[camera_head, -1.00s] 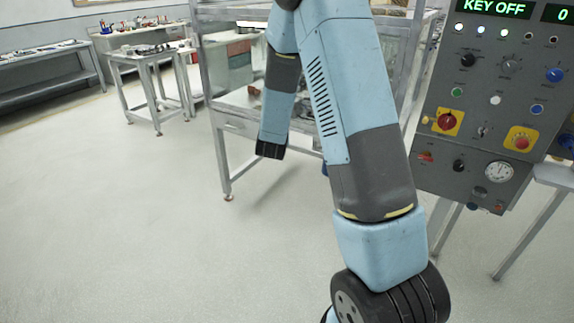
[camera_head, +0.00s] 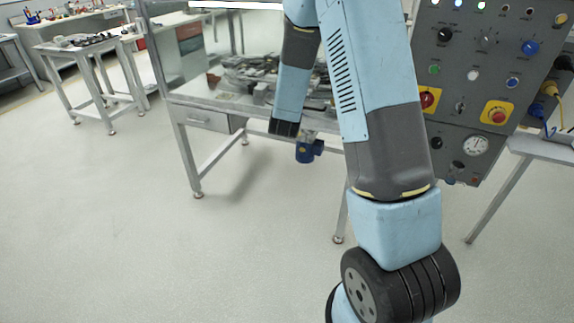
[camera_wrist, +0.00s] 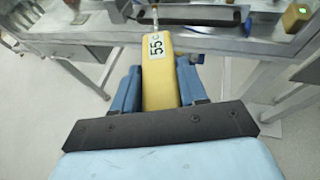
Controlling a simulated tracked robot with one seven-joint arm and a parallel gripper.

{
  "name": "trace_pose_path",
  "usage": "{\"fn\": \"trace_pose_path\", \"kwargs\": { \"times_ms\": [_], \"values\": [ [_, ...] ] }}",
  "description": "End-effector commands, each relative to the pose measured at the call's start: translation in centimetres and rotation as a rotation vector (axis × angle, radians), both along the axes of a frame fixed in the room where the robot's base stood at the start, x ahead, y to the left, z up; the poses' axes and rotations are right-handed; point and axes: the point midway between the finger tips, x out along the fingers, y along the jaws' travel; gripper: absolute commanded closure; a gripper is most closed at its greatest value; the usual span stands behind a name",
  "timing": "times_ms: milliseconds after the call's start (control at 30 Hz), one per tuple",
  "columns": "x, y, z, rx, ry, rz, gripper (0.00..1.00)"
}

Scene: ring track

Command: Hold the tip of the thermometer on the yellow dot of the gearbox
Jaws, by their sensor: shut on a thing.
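In the wrist view my gripper (camera_wrist: 158,88) has its blue fingers shut on the yellow thermometer (camera_wrist: 158,90), whose label reads 55 C. Its thin metal tip (camera_wrist: 155,14) points away from me, in front of or over the bench edge; the gap to things behind it cannot be judged. I cannot pick out the gearbox or its yellow dot for sure. In the head view my gripper and the thermometer are hidden behind my arm.
The metal bench (camera_head: 215,93) holds several dark parts. A blue device (camera_head: 308,148) shows below its front edge. A control panel (camera_head: 470,100) stands at right. In the wrist view a yellow block (camera_wrist: 297,17) bears a green spot. Floor at left is clear.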

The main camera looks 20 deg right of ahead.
Motion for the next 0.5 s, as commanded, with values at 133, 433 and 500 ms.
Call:
{"fn": "trace_pose_path", "kwargs": {
  "times_ms": [133,433,500],
  "values": [
    [0.01,-0.21,0.02,0.0,0.0,0.001,0.92],
    [-0.02,-0.2,-0.18,0.0,0.001,0.0,0.92],
    [-0.09,0.03,-0.83,0.003,0.003,-0.006,0.92]
  ]
}}
